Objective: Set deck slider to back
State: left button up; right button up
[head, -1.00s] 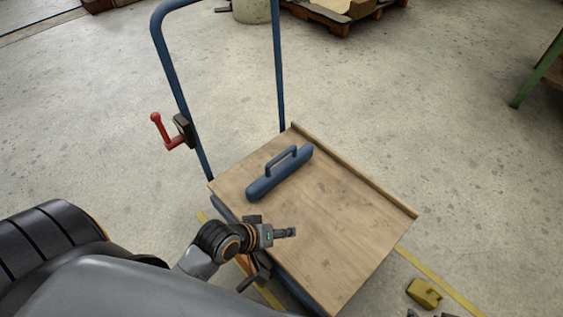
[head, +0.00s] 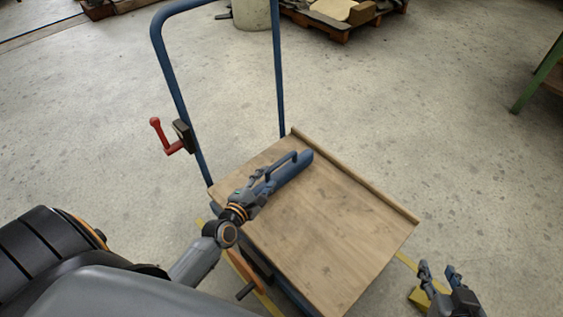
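The deck slider is a blue bar (head: 298,168) with a raised handle (head: 284,160) on top. It lies slantwise on the wooden cart deck (head: 330,225), in its upper left part. My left gripper (head: 263,178) is over the near end of the slider, at the near end of its handle, and hides that end. I cannot tell whether its fingers are closed on the handle. My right gripper (head: 439,274) is at the lower right, beyond the deck's right edge, with its fingers apart and nothing between them.
A blue push frame (head: 171,70) rises at the deck's left and far side, with a red crank (head: 159,135) on it. A raised wooden lip (head: 360,178) runs along the deck's upper right edge. A yellow object (head: 419,298) lies partly hidden by my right gripper.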

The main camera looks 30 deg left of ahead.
aim_at(277, 166)
pick_arm(q)
jog(key=b+x, duration=0.1)
jog(key=x, duration=0.4)
jog(key=shift+w+f, duration=0.2)
jog(key=shift+w, duration=0.15)
jog(key=b+x, duration=0.1)
jog(key=x, duration=0.3)
jog(key=shift+w+b, duration=0.1)
jog(key=shift+b, duration=0.2)
jog(key=shift+w, duration=0.2)
pick_arm(e)
jog(key=w+a+r+t+y, duration=0.1)
jog(key=w+r+t, duration=0.1)
jog(key=r+t, duration=0.2)
jog(key=w+a+r+t+y, duration=0.1)
jog(key=r+t, duration=0.3)
jog(key=r, duration=0.4)
jog(key=shift+w+a+r+y, duration=0.3)
jog(key=shift+w+a, duration=0.2)
jog(key=shift+w, duration=0.15)
pick_arm(q)
grip_shut()
